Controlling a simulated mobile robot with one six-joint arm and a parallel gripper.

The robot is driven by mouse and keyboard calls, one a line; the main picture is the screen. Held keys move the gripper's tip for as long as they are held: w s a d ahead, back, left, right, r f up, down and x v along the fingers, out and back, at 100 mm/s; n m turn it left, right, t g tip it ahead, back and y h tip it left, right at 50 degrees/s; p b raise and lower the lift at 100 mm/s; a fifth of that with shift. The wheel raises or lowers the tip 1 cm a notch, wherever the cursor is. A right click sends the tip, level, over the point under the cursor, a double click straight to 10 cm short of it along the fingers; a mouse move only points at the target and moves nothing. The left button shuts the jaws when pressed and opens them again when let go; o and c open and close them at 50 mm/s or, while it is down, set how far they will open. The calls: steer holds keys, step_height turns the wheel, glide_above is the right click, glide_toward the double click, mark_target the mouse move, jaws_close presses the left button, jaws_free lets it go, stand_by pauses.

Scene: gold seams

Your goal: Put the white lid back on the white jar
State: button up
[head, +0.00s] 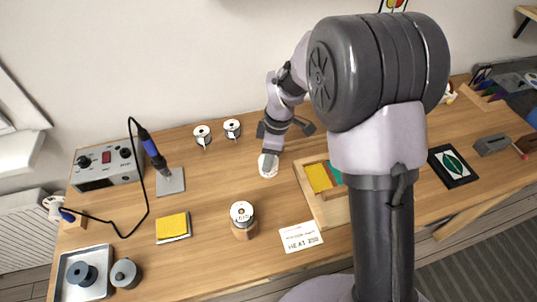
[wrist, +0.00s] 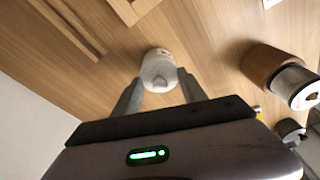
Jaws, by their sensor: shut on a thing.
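My gripper (head: 270,150) points down over the middle of the table, its fingers closed around a small white rounded piece that I take to be the white lid (wrist: 158,78). In the wrist view the lid sits between the fingertips. A white round shape, apparently the white jar (head: 268,166), shows just below the gripper in the head view. In the wrist view white also shows just beyond the lid. The two overlap, so I cannot tell whether the lid touches the jar or sits on it.
A wooden holder with a spool (head: 242,215) stands in front, left of a HEAT card (head: 300,236). A wooden tray (head: 304,185) with coloured pads lies close on the right. Two spools (head: 202,135) (head: 232,128) stand behind left. A soldering station (head: 105,166) and yellow sponge (head: 173,227) are farther left.

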stand_by(0.6)
steer(key=o, duration=1.4)
steer(key=shift+o, duration=0.3)
steer(key=o, duration=0.4)
steer(key=shift+o, duration=0.2)
step_height(320, 180, up, 7)
steer(key=p, duration=0.5)
steer(key=shift+p, duration=0.35)
